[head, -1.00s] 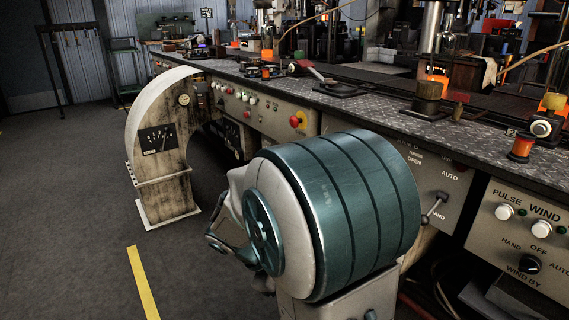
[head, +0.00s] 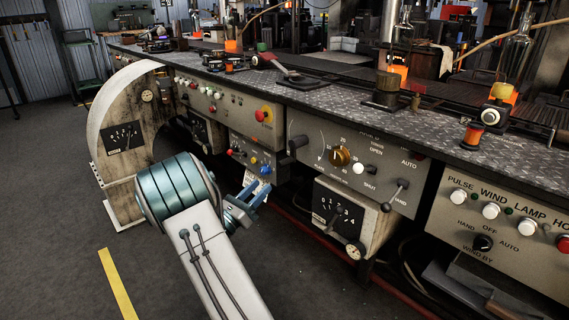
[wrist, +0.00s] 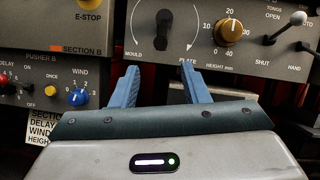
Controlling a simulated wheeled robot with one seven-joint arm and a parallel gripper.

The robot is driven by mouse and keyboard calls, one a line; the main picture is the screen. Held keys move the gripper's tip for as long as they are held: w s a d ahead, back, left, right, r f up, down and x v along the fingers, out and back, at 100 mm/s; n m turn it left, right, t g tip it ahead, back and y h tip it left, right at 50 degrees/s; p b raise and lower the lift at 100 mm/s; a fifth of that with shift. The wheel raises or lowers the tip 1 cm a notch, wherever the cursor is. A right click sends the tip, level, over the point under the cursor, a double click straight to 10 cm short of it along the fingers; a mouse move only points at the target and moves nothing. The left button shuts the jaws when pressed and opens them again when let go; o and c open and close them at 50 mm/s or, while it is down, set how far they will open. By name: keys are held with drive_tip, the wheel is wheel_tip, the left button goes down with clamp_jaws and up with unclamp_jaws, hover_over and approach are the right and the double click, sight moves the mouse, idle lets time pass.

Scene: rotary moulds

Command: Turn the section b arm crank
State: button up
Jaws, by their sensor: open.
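A dark crank handle (wrist: 163,32) stands out from a grey panel (wrist: 200,45) between the words MOULD and PLATE in the wrist view. In the head view, a dark handle (head: 292,148) sticks out at the left edge of the same panel. No label naming the arm crank is readable. My gripper (wrist: 158,70) has its two blue fingers apart and empty, below the handle in the wrist view. In the head view, my gripper (head: 257,190) is in front of the console, left of and lower than the handle.
A brass-coloured knob (wrist: 229,29) and a ball-ended lever (wrist: 287,26) sit right of the handle. The section B panel (wrist: 60,75), with a blue knob (wrist: 77,97), is at left. A gauge box (head: 345,215) juts out below. Open floor (head: 60,200) lies left.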

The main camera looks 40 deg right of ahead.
sight(285, 162)
drive_tip(key=b+x, duration=0.3)
drive_tip(key=x, duration=0.9)
drive_tip(key=shift+d, duration=0.1)
clamp_jaws()
